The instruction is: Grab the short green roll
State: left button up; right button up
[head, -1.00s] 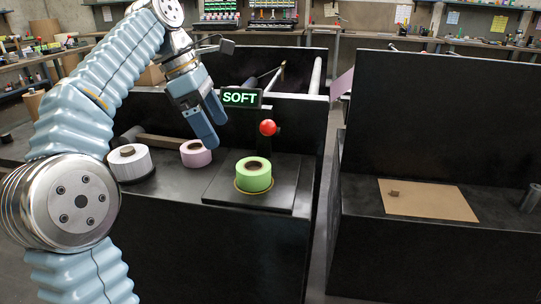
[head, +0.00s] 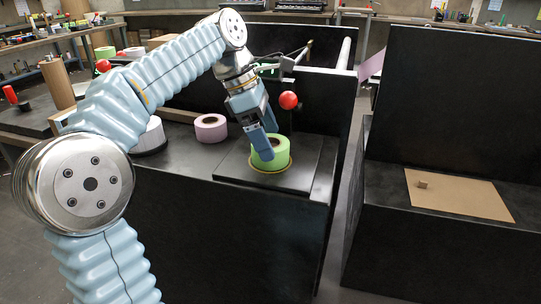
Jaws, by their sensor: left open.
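The short green roll (head: 281,157) sits on a yellow-rimmed round base on a raised black plate (head: 300,181). My left gripper (head: 266,146) is open and comes down over it from above. One finger is in front of the roll's left side. The fingers cover part of the roll's top and its left side. I cannot tell whether they touch it. My right gripper is not in view.
A pink roll (head: 211,128) and a white roll (head: 151,137), partly hidden by my arm, stand to the left. A red ball knob (head: 289,100) stands just behind the green roll. A brown board (head: 458,194) lies on the right bench.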

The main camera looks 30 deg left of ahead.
pick_arm(q)
jog(key=shift+x, duration=1.2)
jog(key=shift+c, duration=0.2)
jog(key=c, duration=0.9)
